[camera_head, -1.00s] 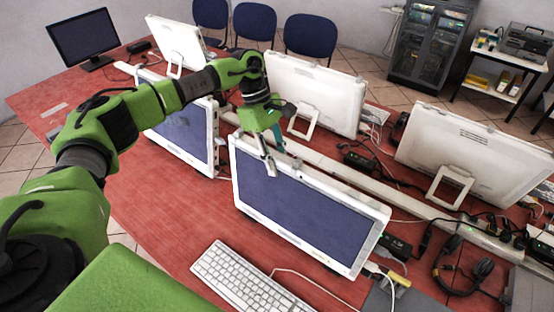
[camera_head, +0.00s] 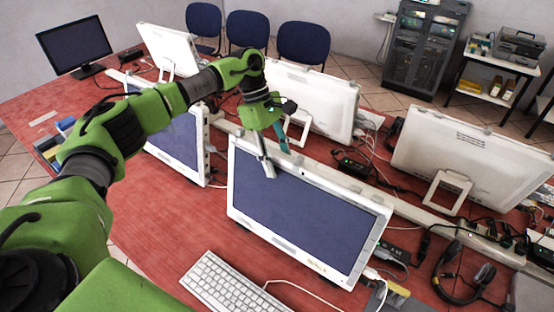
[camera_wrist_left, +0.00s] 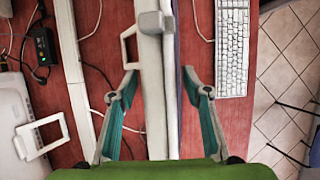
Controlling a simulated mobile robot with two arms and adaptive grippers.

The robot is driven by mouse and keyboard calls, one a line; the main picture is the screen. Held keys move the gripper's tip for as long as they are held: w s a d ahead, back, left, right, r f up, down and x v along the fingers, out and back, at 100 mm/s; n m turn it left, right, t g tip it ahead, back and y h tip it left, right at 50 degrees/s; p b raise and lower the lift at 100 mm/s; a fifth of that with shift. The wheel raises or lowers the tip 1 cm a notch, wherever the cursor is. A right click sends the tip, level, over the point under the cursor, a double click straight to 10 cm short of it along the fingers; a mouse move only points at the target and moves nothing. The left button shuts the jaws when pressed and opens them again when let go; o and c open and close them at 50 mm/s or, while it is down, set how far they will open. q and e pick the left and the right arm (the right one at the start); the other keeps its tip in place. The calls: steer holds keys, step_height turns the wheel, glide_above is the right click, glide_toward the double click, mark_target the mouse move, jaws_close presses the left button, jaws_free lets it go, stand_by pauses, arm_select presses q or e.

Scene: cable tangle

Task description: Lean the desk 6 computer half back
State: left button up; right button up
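A white all-in-one computer (camera_head: 305,215) with a dark blue screen stands in the middle of the red desk in the head view. No desk number is readable on it. My left gripper (camera_head: 267,165) is at its top edge near the left corner, with one finger showing in front of the screen. In the left wrist view, the open fingers of my left gripper (camera_wrist_left: 160,78) straddle the computer's top edge (camera_wrist_left: 156,100), one on each side, with small gaps apparent. Whether either finger touches is unclear. My right gripper is not in view.
A white keyboard (camera_head: 235,285) lies in front of the computer. Other white computers stand beside it (camera_head: 180,140), behind it (camera_head: 310,95) and at right (camera_head: 470,155). A headset (camera_head: 462,275), cables and a cable channel (camera_head: 440,220) crowd the right side.

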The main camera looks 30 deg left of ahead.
arm_select(q)
steer(key=shift+w+f, duration=0.1)
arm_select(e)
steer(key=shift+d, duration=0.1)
arm_select(q)
steer(key=v, duration=1.2)
